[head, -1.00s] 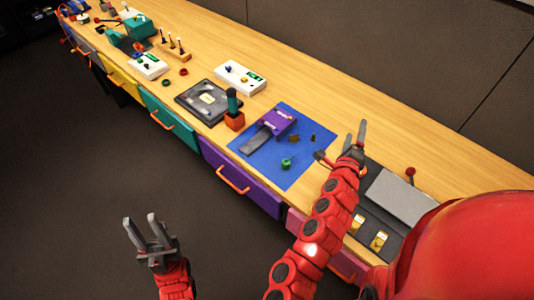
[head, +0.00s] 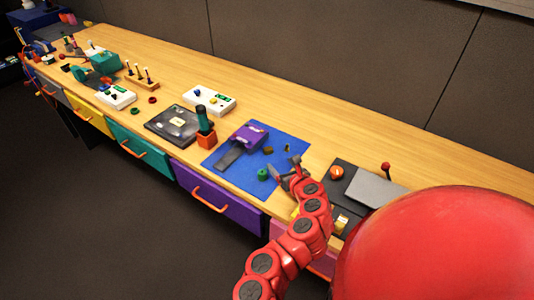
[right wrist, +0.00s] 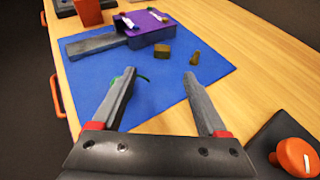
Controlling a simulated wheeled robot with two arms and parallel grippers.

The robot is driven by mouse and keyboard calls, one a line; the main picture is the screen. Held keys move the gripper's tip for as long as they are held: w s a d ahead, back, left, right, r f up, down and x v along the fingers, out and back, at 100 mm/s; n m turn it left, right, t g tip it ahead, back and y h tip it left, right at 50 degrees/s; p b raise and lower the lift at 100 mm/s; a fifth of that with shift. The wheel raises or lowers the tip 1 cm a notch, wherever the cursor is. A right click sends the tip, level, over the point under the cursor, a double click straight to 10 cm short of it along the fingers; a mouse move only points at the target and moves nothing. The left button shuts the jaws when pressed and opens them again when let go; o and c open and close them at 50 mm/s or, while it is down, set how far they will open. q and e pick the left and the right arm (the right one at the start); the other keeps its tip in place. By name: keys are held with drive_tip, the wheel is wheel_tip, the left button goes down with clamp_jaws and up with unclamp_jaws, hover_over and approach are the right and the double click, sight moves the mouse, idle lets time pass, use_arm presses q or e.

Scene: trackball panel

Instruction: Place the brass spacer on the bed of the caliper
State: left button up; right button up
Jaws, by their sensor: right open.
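The purple caliper (head: 249,135) with its flat grey bed (head: 230,158) lies on a blue mat (head: 212,163). In the right wrist view the caliper (right wrist: 152,28) is at the top, its bed (right wrist: 95,46) pointing left. A squat brownish-gold block (head: 269,150) and a smaller brass-coloured tapered piece (head: 287,147) stand on the mat right of the caliper. They show in the right wrist view as the block (right wrist: 162,51) and the tapered piece (right wrist: 195,58); I cannot tell which is the spacer. My right gripper (head: 287,163) is open and empty, near both pieces. My left gripper is out of view.
A dark device with an orange-red knob (head: 337,173) stands to the right. A red holder (head: 206,140) with a dark handle stands left of the mat. Bare wood lies behind the mat.

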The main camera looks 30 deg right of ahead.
approach(269, 152)
drive_tip(key=x, duration=0.4)
drive_tip(key=shift+w+a+r, duration=0.1)
drive_tip(key=x, duration=0.1)
drive_tip(key=p+x, duration=0.1)
drive_tip(key=x, duration=0.1)
drive_tip(key=shift+w+d, duration=0.2)
drive_tip(key=shift+d, duration=0.05)
drive_tip(key=shift+w+f, duration=0.25)
drive_tip(key=shift+f, duration=0.15)
clamp_jaws()
